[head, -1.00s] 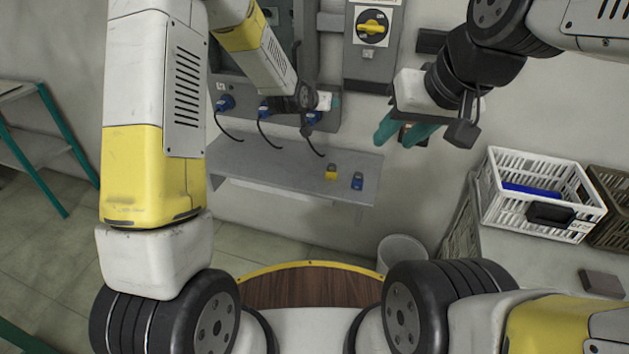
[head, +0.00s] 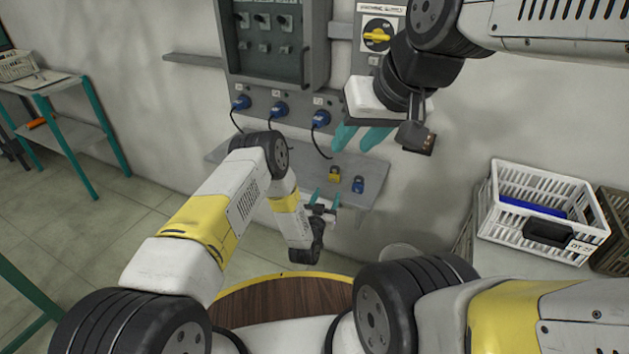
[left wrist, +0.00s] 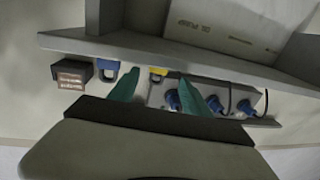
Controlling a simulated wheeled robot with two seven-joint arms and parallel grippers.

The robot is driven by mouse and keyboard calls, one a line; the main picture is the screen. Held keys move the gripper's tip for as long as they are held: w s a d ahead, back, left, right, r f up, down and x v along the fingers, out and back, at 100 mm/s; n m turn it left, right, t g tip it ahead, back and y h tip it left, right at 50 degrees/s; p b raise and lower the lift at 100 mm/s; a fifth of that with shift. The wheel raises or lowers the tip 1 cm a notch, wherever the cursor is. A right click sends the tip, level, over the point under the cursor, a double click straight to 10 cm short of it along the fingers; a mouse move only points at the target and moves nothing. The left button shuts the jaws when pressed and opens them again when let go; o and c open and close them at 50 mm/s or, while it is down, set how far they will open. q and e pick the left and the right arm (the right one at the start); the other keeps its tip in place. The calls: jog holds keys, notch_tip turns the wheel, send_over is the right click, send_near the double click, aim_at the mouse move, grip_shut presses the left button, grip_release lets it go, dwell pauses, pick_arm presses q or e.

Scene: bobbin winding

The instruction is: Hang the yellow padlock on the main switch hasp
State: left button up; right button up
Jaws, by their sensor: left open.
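The yellow padlock (head: 335,175) is on the grey wall shelf (head: 372,207), beside a blue padlock (head: 358,185). In the left wrist view the yellow padlock (left wrist: 158,71) shows between my two teal fingertips, farther off, with the blue padlock (left wrist: 104,72) to its left. My left gripper (head: 326,198) is open and empty, in front of the shelf and below the yellow padlock, apart from it. My right gripper (head: 360,138) is higher, its fingers apart with nothing seen between them. The main switch (head: 378,37) has a yellow handle; my right arm partly covers the area below it, and the hasp is not clear.
Blue plugs (head: 279,109) with hanging cables line the panel left of the padlocks. A dark box with a reddish label (left wrist: 72,73) is beyond the blue padlock. A white crate (head: 545,210) stands at right. A round wooden top (head: 285,300) lies below my left gripper.

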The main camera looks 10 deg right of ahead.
aim_at(334, 179)
pick_arm(q)
jog(key=shift+x, duration=4.35)
grip_shut()
jog(key=shift+r, duration=2.55)
